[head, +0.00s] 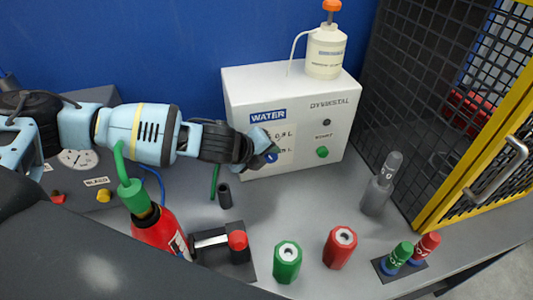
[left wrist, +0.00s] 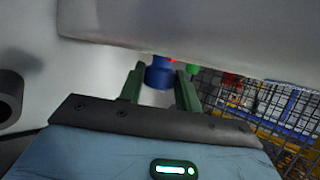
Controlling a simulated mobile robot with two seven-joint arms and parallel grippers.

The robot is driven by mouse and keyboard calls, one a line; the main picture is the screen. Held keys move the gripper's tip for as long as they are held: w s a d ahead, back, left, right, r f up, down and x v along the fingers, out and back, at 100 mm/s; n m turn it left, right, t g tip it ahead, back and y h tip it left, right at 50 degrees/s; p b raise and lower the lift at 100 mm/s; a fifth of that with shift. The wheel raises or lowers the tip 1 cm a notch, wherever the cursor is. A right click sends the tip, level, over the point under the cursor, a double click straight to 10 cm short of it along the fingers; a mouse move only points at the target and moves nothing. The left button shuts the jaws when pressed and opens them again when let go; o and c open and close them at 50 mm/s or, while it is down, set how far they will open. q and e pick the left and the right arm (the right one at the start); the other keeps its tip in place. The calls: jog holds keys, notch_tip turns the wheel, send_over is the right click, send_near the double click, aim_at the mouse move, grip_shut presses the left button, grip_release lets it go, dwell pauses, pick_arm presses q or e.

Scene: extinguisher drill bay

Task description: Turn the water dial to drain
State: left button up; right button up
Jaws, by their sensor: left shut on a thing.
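The white water unit (head: 240,90) stands against the blue wall, with a blue WATER label (head: 268,117) on its front. The blue dial (head: 271,157) sits low on that front, mostly hidden by my left gripper (head: 266,152). In the left wrist view the blue dial (left wrist: 160,74) is between the two green fingers of my left gripper (left wrist: 161,82), which is shut on it. The dial's pointer and its drain mark are hidden, so I cannot tell its setting. My right gripper is not in view.
A green knob (head: 322,152) is right of the dial. A white bottle (head: 326,52) stands on the unit. A red extinguisher (head: 160,234), a green cap (head: 287,262), a red cap (head: 340,247) and a grey bottle (head: 378,191) stand on the bench. A yellow-framed mesh cage (head: 450,187) is at right.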

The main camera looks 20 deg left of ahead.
pick_arm(q)
jog(key=shift+f, duration=0.1)
jog(key=shift+s+a+f+n+t+h, duration=0.1)
jog(key=shift+n+t+h, duration=0.05)
jog(key=shift+t+h, duration=0.2)
jog(key=shift+a+f+n+t+h, duration=0.1)
jog(key=shift+n+t+h, duration=0.05)
jog(key=shift+t+h, duration=0.15)
jog(key=shift+f+t+h, duration=0.2)
jog(key=shift+t+h, duration=0.15)
jog(key=shift+h, duration=0.1)
jog(key=shift+s+f+n+t+h+b, duration=0.1)
jog(key=shift+f+n+t+h+b, duration=0.25)
jog(key=shift+t+h+b, duration=0.55)
jog(key=shift+r+n+t+h+b, duration=0.25)
jog(key=shift+r+t+h+b, duration=0.05)
jog(key=shift+b, duration=0.45)
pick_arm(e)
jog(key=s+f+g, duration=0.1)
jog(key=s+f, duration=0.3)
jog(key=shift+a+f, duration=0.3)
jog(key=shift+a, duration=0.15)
pick_arm(q)
jog(key=o, duration=1)
jog(key=shift+c, duration=0.2)
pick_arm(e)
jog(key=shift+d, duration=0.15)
pick_arm(q)
jog(key=shift+a, duration=0.1)
